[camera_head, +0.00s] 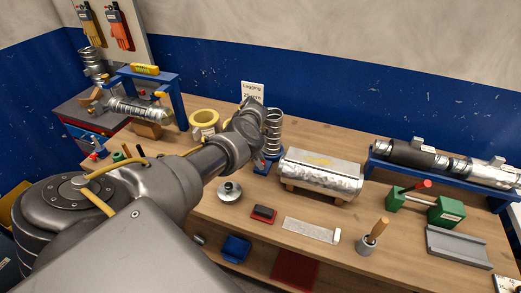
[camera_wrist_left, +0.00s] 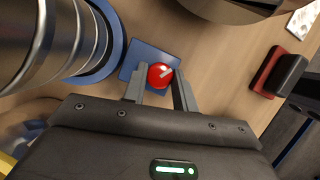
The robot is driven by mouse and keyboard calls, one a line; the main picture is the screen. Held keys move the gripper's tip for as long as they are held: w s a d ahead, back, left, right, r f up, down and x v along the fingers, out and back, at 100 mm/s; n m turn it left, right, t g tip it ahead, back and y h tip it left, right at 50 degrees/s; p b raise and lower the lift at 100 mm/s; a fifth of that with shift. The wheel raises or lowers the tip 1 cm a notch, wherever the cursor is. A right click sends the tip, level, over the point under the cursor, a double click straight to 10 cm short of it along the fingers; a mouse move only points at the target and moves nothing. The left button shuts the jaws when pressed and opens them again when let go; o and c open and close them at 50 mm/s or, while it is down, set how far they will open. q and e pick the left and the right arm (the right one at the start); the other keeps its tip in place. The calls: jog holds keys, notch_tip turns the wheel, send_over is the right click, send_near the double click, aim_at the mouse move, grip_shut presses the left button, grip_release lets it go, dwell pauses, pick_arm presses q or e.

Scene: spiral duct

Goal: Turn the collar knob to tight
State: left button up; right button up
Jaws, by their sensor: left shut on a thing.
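The collar knob (camera_wrist_left: 160,75) is a round red knob with a white pointer line, on a blue base plate (camera_wrist_left: 140,58) in the left wrist view. The pointer slants toward the upper right of that view. My left gripper (camera_wrist_left: 159,84) has its two grey fingers on either side of the knob, shut on it. The spiral duct piece (camera_wrist_left: 40,40) stands beside the knob in a blue ring; it also shows upright in the head view (camera_head: 273,130). My right gripper is not in view.
A silver foil-wrapped duct (camera_head: 320,178) lies just right of the knob's base. A round metal part (camera_head: 230,192), a red-and-black block (camera_head: 263,213) and a yellow tape roll (camera_head: 204,120) are nearby. Green clamps (camera_head: 445,211) stand farther right.

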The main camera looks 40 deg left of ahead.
pick_arm(q)
jog(key=shift+a+f+m+g+b, duration=0.15)
jog(key=shift+m+g+b, duration=0.3)
jog(key=shift+m, duration=0.55)
jog(key=shift+m+g+b, duration=0.45)
jog(key=shift+m+b, duration=0.55)
jog(key=shift+m, duration=0.2)
jog(key=shift+w+m+g+b, duration=0.15)
jog(key=shift+m+g+b, duration=0.35)
jog(key=shift+m+b, duration=0.7)
jog(key=shift+m, duration=0.3)
jog(key=o, duration=1)
jog(key=shift+r, duration=0.2)
jog(key=v, duration=1)
jog(key=shift+a+r, duration=0.25)
jog(key=shift+a, duration=0.05)
